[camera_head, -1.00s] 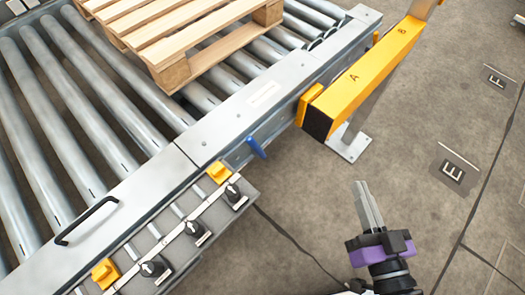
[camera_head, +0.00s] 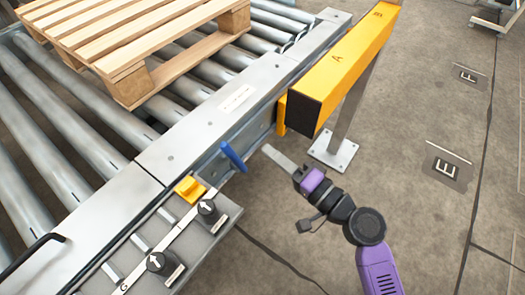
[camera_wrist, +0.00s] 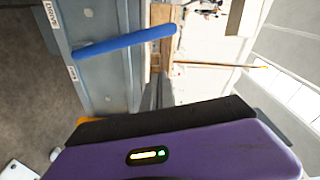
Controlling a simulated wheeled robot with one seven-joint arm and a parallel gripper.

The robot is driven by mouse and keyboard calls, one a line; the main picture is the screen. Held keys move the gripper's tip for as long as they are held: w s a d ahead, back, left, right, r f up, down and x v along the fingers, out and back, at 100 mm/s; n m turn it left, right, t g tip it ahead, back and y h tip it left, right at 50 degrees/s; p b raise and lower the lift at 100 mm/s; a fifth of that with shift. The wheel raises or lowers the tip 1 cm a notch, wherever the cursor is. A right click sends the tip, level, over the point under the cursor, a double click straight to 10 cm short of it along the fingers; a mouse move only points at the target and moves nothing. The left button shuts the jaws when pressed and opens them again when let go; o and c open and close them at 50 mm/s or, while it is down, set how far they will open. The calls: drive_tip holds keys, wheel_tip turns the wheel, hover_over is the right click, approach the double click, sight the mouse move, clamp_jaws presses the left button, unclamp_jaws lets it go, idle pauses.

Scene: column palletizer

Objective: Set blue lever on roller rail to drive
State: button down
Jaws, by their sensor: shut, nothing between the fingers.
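The blue lever (camera_head: 233,156) sticks out from the side face of the roller rail (camera_head: 215,120), just past the end of the knob panel. In the wrist view the lever (camera_wrist: 125,42) is a long blue rod, slanting slightly up to the right between two small labels on the rail. My gripper (camera_head: 268,151) is shut and empty. Its fingers point left toward the lever, a short gap to its right in the head view. In the wrist view my grey fingers (camera_wrist: 157,93) show below the lever's free end, apart from it in the picture.
A yellow beam (camera_head: 345,65) on a grey post stands close behind my gripper. A wooden pallet (camera_head: 135,45) lies on the rollers. The panel (camera_head: 170,250) with black knobs and a yellow block (camera_head: 189,189) sits at the front.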

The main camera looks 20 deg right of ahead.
sight(231, 156)
drive_tip(key=x, duration=0.9)
drive_tip(key=s+a, duration=0.1)
drive_tip(key=s+a+f, duration=0.1)
drive_tip(key=s, duration=0.1)
drive_tip(key=shift+a+b, duration=0.15)
drive_tip(key=shift+b, duration=0.15)
drive_tip(key=a+n+b, duration=0.1)
drive_tip(key=s+a+f+b, duration=0.1)
drive_tip(key=b, duration=0.1)
drive_tip(key=shift+s+f+n+b, duration=0.2)
drive_tip(key=shift+s+n+b, duration=0.1)
drive_tip(key=shift+n, duration=0.1)
drive_tip(key=shift+s+a+n+b, duration=0.4)
drive_tip(key=shift+a+n+b, duration=0.15)
drive_tip(key=shift+n, duration=0.05)
drive_tip(key=shift+a, duration=0.1)
drive_tip(key=shift+r, duration=0.1)
